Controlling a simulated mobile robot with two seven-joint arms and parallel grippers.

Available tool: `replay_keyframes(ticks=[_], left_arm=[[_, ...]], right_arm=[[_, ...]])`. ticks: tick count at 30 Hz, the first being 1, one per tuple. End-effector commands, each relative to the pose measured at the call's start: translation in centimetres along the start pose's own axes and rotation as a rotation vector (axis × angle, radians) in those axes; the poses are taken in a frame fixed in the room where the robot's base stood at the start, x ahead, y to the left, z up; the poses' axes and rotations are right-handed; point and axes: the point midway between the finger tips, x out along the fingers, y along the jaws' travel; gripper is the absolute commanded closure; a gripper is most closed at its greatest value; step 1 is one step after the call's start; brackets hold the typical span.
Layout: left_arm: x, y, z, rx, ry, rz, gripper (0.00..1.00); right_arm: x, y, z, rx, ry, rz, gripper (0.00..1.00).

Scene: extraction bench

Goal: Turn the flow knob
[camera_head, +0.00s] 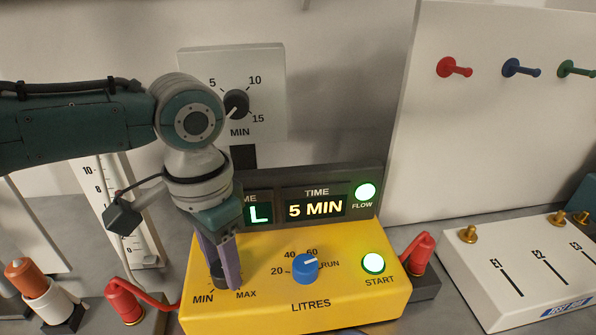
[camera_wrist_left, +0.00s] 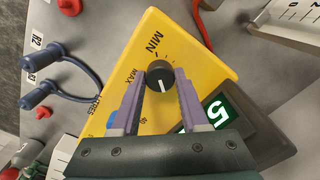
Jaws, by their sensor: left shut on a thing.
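The black flow knob (camera_head: 216,281) sits at the left of the yellow box (camera_head: 345,300), between the MIN and MAX marks. My left gripper (camera_head: 225,275) reaches down over it and is shut on it, hiding much of it in the head view. In the left wrist view the knob (camera_wrist_left: 159,74) shows between the two purple fingertips (camera_wrist_left: 158,84), with a white pointer line facing the gripper's palm. A display panel (camera_head: 278,179) behind the box reads 5 MIN, and its green FLOW lamp (camera_head: 365,191) is lit. My right gripper is in neither view.
A blue litres knob (camera_head: 305,266) and a lit green START button (camera_head: 373,263) are right of the gripper. A minute dial (camera_head: 236,104) is on the wall panel behind. Red connectors (camera_head: 125,301) flank the box. A white board with colored pegs (camera_head: 454,68) stands at right.

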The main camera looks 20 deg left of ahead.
Motion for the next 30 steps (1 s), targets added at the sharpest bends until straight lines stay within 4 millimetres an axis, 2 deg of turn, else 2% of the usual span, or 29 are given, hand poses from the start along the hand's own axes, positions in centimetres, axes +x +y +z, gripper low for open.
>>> replay_keyframes(ticks=[16, 17, 24, 30], left_arm=[[-0.04, 0.03, -0.08, -0.036, 0.002, 0.002, 1.0], [-0.04, 0.03, -0.08, -0.036, 0.002, 0.002, 0.55], [-0.03, 0.02, -0.06, -0.035, 0.002, 0.001, 0.28], [-0.02, 0.0, -0.04, -0.035, 0.001, 0.001, 0.26]], right_arm=[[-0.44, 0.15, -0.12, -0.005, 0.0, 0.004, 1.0], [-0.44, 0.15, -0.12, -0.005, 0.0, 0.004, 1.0], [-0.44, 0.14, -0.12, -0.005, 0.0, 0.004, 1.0], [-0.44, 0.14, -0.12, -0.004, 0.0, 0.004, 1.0]])
